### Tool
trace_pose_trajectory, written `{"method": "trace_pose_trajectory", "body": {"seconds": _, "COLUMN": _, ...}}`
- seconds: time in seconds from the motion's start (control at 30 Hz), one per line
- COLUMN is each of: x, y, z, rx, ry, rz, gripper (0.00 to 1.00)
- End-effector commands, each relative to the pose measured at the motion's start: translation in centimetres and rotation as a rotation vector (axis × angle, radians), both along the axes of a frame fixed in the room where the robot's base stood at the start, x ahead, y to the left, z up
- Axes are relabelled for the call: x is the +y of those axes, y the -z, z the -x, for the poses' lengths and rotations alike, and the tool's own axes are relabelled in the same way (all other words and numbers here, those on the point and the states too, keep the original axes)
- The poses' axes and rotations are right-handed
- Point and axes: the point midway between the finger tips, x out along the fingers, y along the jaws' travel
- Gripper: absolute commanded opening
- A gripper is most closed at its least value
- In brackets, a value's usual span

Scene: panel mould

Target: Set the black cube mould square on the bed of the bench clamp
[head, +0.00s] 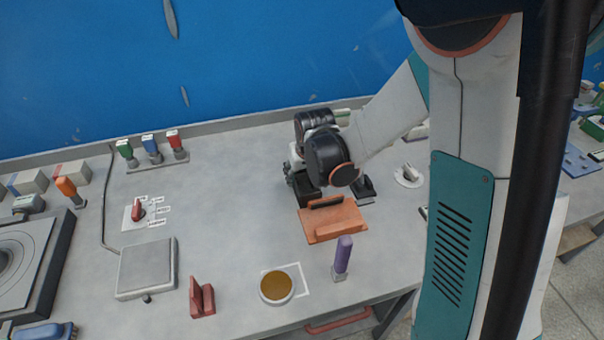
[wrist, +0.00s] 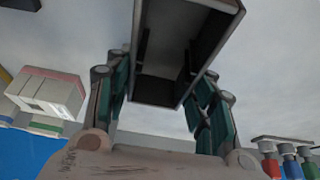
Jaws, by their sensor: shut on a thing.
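The black cube mould (wrist: 165,88) is a dark open-topped box between the two fingers of my gripper (wrist: 160,95) in the wrist view. My gripper is shut on it, with one finger at each side. In the head view my gripper (head: 303,175) is mostly hidden by my own wrist, and a dark block that looks like the mould (head: 307,194) shows below it. An orange fixture (head: 335,228) with a flat plate and raised bars, one black, seems to be the bench clamp. It lies just nearer the front edge than the mould. I cannot tell the mould's height above the bench.
A purple-handled tool (head: 342,256) stands in front of the orange fixture. A round dish with brown contents (head: 277,286), a red bracket (head: 203,299) and a grey square scale (head: 147,268) lie to the left. The bench between the scale and my gripper is clear.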

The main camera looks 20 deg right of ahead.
Motion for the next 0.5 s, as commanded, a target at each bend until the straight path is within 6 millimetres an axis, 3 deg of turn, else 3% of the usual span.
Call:
{"method": "trace_pose_trajectory", "body": {"seconds": 0.1, "x": 0.0, "y": 0.35, "z": -0.02, "rx": 0.0, "ry": 0.0, "rz": 0.0, "gripper": 0.21}}
{"method": "trace_pose_trajectory", "body": {"seconds": 0.13, "x": 0.0, "y": 0.37, "z": -0.01, "rx": 0.0, "ry": 0.0, "rz": 0.0, "gripper": 0.52}}
{"method": "trace_pose_trajectory", "body": {"seconds": 0.2, "x": 0.0, "y": 0.27, "z": -0.02, "rx": 0.0, "ry": 0.0, "rz": 0.0, "gripper": 0.68}}
{"method": "trace_pose_trajectory", "body": {"seconds": 0.5, "x": 0.0, "y": 0.26, "z": -0.01, "rx": 0.0, "ry": 0.0, "rz": 0.0, "gripper": 0.7}}
